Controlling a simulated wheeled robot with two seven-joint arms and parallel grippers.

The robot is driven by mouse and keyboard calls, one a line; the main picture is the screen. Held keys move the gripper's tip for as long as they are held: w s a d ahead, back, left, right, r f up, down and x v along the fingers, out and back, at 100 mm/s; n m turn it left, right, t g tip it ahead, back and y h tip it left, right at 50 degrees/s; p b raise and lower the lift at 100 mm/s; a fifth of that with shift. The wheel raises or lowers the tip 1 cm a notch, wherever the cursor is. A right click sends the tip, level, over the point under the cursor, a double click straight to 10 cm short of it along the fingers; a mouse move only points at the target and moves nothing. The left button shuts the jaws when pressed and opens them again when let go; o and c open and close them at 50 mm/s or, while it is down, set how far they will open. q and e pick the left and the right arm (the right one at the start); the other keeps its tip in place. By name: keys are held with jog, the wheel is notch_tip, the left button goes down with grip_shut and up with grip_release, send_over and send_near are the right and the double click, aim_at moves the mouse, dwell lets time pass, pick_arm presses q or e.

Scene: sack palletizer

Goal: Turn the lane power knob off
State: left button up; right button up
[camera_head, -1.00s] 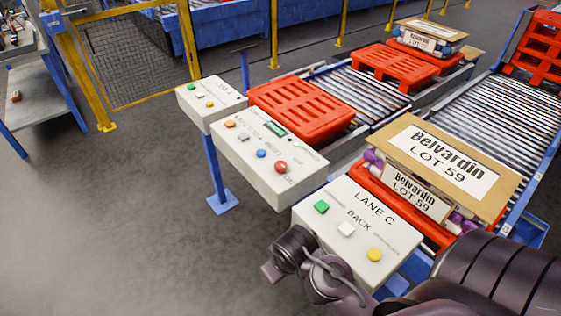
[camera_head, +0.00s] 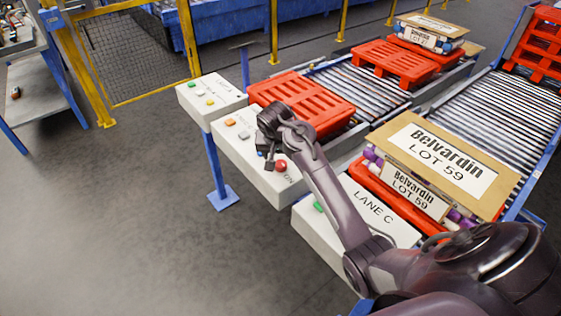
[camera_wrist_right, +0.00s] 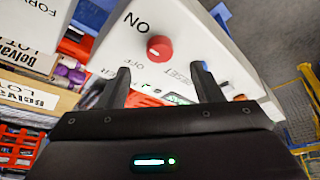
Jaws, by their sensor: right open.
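The red round knob (camera_head: 281,166) sits on the sloped white middle control panel (camera_head: 268,186). In the right wrist view the knob (camera_wrist_right: 159,48) lies between the labels ON and OFF. Which label it is turned to is too small to tell. My right gripper (camera_head: 267,160) hovers over the panel beside the knob and hides some of its buttons. In the right wrist view my right gripper (camera_wrist_right: 161,72) is open and empty, its two fingers apart, with the knob showing beyond the gap between them. My left gripper is not in view.
The LANE C panel (camera_head: 372,211) lies under my right forearm. Another button panel (camera_head: 210,100) stands at the far left. A red pallet (camera_head: 302,102) is close behind the middle panel. A stack of Belvardin sacks (camera_head: 445,160) stands right. The floor on the left is clear.

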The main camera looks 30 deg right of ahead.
aim_at(281, 163)
jog(key=x, duration=0.2)
jog(key=p+x, duration=0.1)
jog(key=x, duration=0.4)
jog(key=shift+w+d+p, duration=0.25)
jog(key=shift+d+p, duration=0.05)
jog(key=shift+p, duration=0.1)
jog(key=shift+c, duration=0.3)
jog(key=shift+f, duration=0.1)
jog(key=c, duration=0.9)
